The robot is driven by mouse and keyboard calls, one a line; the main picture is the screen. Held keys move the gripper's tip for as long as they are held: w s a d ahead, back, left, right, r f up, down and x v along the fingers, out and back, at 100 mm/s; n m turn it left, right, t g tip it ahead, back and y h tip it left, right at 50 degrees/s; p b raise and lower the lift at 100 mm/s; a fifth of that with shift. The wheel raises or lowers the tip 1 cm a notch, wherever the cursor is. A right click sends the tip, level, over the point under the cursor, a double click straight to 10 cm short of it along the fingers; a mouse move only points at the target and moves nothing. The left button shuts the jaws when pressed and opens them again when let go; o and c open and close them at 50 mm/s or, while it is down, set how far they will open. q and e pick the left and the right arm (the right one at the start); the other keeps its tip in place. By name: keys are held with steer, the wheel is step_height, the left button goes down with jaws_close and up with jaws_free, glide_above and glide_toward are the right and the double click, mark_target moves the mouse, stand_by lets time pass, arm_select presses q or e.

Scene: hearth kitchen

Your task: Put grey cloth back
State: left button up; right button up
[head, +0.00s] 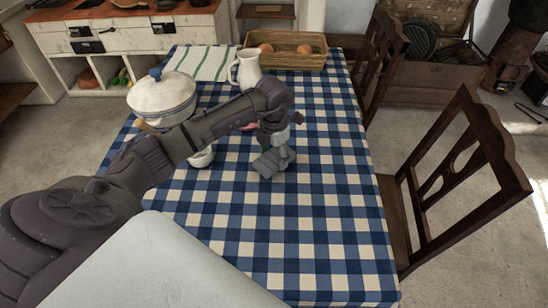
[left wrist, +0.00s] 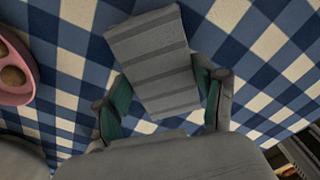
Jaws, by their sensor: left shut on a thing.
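The grey cloth (left wrist: 152,55), a folded strip with darker bands, lies between the fingers of my left gripper (left wrist: 162,108) in the left wrist view. The gripper is shut on it, with a finger against each side. In the head view my left gripper (head: 274,142) points down over the middle of the checked table, with grey cloth (head: 275,163) at its tips. I cannot tell whether the cloth touches the tabletop. My right gripper is not in view.
The blue-and-white checked table (head: 300,230) is clear in front and right. A lidded pot (head: 162,97), white jug (head: 248,70), striped towel (head: 200,62) and wicker basket (head: 290,57) stand toward the back. A pink dish (left wrist: 12,75) is left of the cloth. Chairs (head: 480,140) line the right.

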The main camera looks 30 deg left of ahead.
arm_select(q)
steer(key=shift+f, duration=0.9)
steer(key=shift+f, duration=0.2)
steer(key=o, duration=1.2)
steer(key=shift+r, duration=0.15)
